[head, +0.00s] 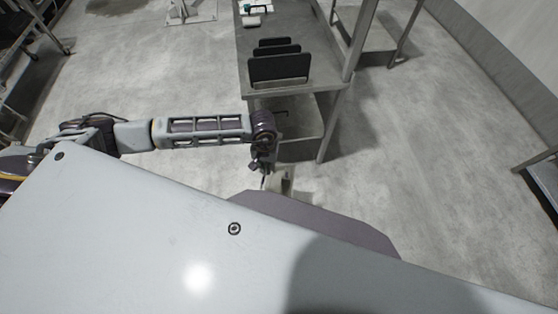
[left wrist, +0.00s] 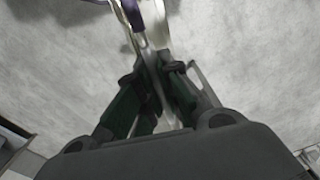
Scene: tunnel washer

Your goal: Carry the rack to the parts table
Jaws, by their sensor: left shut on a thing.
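My left gripper (head: 266,178) is at the front end of a grey metal table, low and just beyond my own pale body. It is shut on a thin, pale, bar-like part (left wrist: 156,75), which passes between its dark green fingers (left wrist: 152,100) in the left wrist view. This may be the rack's handle; most of the held thing is hidden. A small pale piece (head: 285,182) shows beside the gripper in the head view. The grey metal table (head: 325,93) carries several upright black panels (head: 280,69). I cannot tell whether it is the parts table. My right gripper is out of view.
The metal table has a lower shelf (head: 300,128) and legs close beyond my gripper. A small white item with green (head: 255,8) lies at its far end. Another table (head: 372,35) stands back right. Concrete floor (head: 430,150) is open to the right and left.

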